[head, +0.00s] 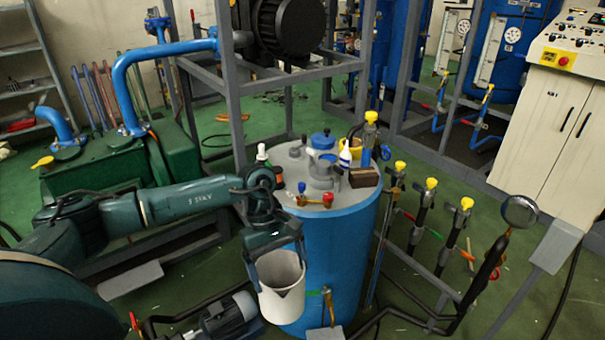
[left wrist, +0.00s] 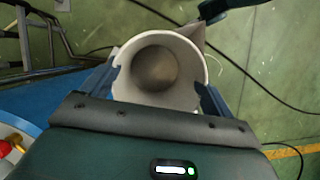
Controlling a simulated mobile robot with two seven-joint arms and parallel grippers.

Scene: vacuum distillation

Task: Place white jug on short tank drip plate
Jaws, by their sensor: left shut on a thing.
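The white jug (head: 283,296) hangs upright in my left gripper (head: 276,262), in front of the short blue tank's (head: 345,255) lower left side. The fingers are shut on the jug from both sides near its rim. In the left wrist view, the jug (left wrist: 160,75) shows its open mouth, and it looks empty. A tap (head: 329,305) with a green handle sticks out of the tank's front, just right of the jug. A small grey plate (head: 325,334), apparently the drip plate, shows below the tap at the picture's bottom edge. My right gripper is not seen.
Bottles and a brown box (head: 364,178) stand on the tank's top. A pump motor (head: 228,318) lies left of the jug. Yellow-capped valves (head: 431,184) and pipes stand right of the tank. Green floor is open farther right.

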